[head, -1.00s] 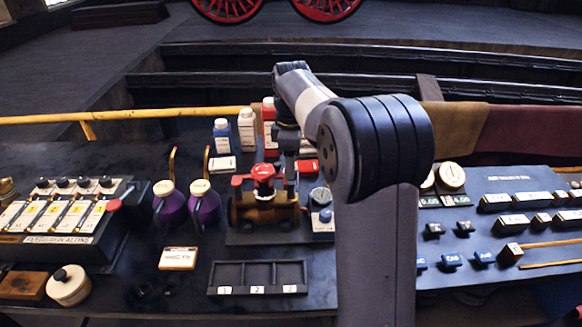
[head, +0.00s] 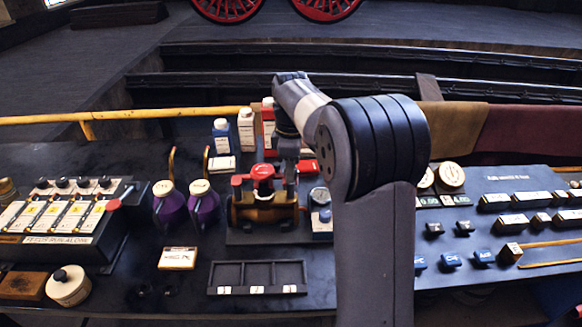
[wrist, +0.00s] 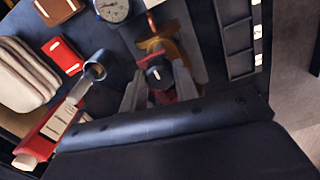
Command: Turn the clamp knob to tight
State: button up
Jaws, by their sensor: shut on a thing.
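The clamp knob shows in the wrist view (wrist: 159,72) as a dark round top with a pale mark, with red parts just below it. It stands between my two grey fingers. In the head view, red parts of the clamp (head: 263,172) sit above a brass-brown body (head: 264,212). My gripper (wrist: 158,88) is shut on the knob, with one finger on each side. The exact finger contact and the mark's meaning are too small to tell.
A three-compartment tray (head: 258,290) lies in front. White, blue-labelled and red bottles (head: 246,131) stand behind. A switch panel (head: 515,180) fills the right.

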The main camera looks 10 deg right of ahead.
jog(key=shift+m+p, duration=0.3)
jog(key=shift+c, duration=0.4)
jog(key=m+p, duration=0.1)
jog(key=m, duration=0.2)
jog(key=shift+r+p, duration=0.15)
jog(key=shift+p, duration=0.2)
jog(key=m+p, duration=0.2)
jog(key=m, duration=0.3)
jog(key=m+p, duration=0.1)
jog(key=m, duration=0.3)
jog(key=shift+m, duration=0.4)
jog(key=shift+m+p, duration=0.5)
jog(key=shift+m, duration=1.8)
jog(key=o, duration=1)
